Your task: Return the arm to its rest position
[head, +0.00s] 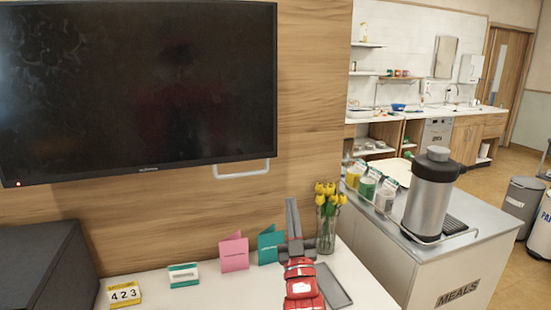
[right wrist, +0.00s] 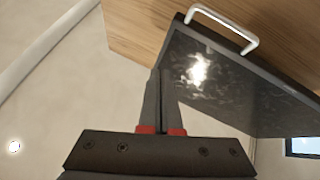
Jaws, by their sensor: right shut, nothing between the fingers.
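My right gripper (head: 291,203) is shut and empty. In the head view its grey fingers point up in front of the wooden wall panel, with my red arm below them, over the white bedside surface. In the right wrist view the two fingers of the right gripper (right wrist: 161,75) lie together, with nothing between them and the dark TV screen behind. My left gripper is not in view.
A vase of yellow tulips (head: 327,215) stands close to the right of the gripper. Pink (head: 234,253) and teal (head: 267,246) cards stand left of it on the white surface (head: 220,290). A TV (head: 140,85) hangs above. A meals cart (head: 445,265) with a steel urn (head: 430,195) is at right.

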